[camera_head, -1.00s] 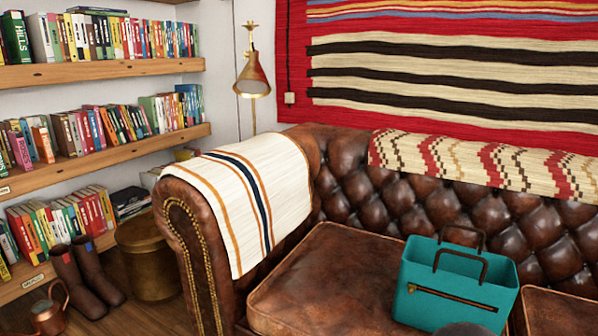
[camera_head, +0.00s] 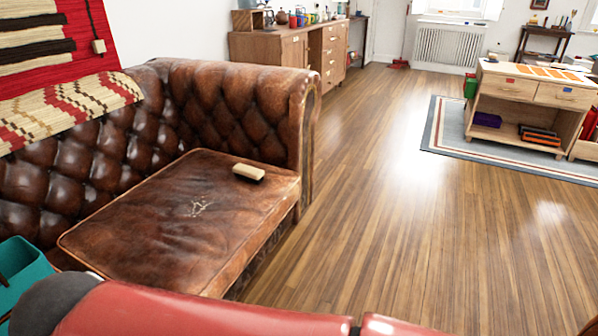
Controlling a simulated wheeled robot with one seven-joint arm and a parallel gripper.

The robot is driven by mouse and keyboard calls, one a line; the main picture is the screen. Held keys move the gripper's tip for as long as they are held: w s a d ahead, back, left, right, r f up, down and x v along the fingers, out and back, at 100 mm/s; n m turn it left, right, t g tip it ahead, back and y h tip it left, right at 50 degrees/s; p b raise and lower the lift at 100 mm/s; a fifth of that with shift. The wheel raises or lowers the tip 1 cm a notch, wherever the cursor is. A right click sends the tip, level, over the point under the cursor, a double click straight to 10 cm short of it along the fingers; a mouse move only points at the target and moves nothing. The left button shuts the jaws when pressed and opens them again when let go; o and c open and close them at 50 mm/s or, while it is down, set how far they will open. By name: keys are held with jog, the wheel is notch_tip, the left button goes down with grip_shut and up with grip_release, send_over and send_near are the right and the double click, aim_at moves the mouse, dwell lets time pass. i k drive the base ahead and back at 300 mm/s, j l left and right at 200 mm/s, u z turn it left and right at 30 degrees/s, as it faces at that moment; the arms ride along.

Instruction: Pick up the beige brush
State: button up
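A small beige brush (camera_head: 249,172), a block with a darker underside, lies on the seat cushion of the brown leather sofa (camera_head: 150,225), near the cushion's right end by the armrest. Nothing touches it from above. My red arm crosses the bottom of the view, nearer to me than the sofa and well apart from the brush. My gripper is not in the picture.
A teal bag (camera_head: 20,272) stands at the left edge on the sofa. The tufted armrest (camera_head: 300,120) rises behind the brush. The wooden floor (camera_head: 370,210) right of the sofa is clear. A coffee table (camera_head: 530,95) stands on a rug (camera_head: 445,130) farther back.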

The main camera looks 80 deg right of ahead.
aim_at(255, 176)
jog(key=z, duration=2.15)
jog(key=i+l+u, duration=0.15)
jog(key=u, duration=0.3)
jog(key=i+l+u, duration=0.1)
jog(key=l+u, duration=0.2)
jog(key=u, duration=0.15)
jog(key=i+l, duration=0.15)
jog(key=l, duration=0.3)
jog(key=i+l+u, duration=0.15)
jog(key=l, duration=0.3)
jog(key=i+l, duration=0.1)
jog(key=l, duration=0.4)
jog(key=i+l+u, duration=0.15)
jog(key=l, duration=0.3)
jog(key=k, duration=0.05)
